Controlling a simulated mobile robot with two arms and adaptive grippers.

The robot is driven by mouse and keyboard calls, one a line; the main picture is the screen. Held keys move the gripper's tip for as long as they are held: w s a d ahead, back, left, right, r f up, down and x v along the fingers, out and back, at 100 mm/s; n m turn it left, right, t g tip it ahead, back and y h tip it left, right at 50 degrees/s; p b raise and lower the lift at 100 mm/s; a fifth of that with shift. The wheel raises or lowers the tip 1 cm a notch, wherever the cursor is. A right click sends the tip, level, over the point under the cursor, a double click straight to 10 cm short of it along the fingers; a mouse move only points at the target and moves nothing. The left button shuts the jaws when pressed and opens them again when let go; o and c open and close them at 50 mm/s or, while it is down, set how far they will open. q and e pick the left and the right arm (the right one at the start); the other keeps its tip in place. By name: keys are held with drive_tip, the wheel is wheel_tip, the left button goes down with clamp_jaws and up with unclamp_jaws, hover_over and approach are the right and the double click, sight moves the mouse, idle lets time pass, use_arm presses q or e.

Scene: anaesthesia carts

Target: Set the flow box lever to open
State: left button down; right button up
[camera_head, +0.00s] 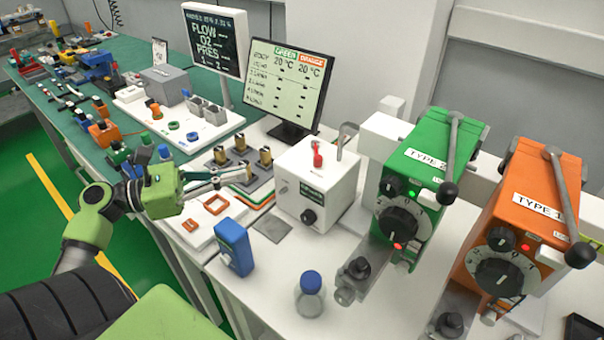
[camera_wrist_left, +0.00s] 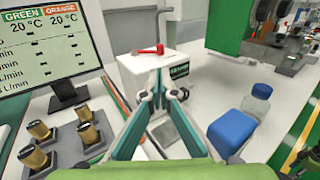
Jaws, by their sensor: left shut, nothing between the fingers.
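The flow box is a white box (camera_head: 318,199) on the white table, with a dark knob on its front and a dark green label. A red lever (camera_head: 317,155) stands on its top; in the left wrist view the lever (camera_wrist_left: 148,50) lies roughly sideways across the picture. I cannot tell which setting it marks. My left gripper (camera_head: 243,173) is shut and empty, left of the box and apart from it. In the left wrist view its fingertips (camera_wrist_left: 159,88) appear just below the lever, against the box's face. My right gripper is not in view.
Brass cylinders (camera_head: 240,146) stand under and behind my left gripper. A blue block (camera_head: 235,248) and a blue-capped bottle (camera_head: 310,296) stand in front of the flow box. A green vaporizer (camera_head: 430,170) and an orange one (camera_head: 520,215) stand to its right; a monitor (camera_head: 288,82) is behind.

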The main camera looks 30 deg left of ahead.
use_arm(q)
drive_tip(key=p, duration=0.2)
approach(314, 161)
drive_tip(key=x, duration=0.6)
drive_tip(key=shift+w+d, duration=0.3)
drive_tip(key=shift+w, duration=0.15)
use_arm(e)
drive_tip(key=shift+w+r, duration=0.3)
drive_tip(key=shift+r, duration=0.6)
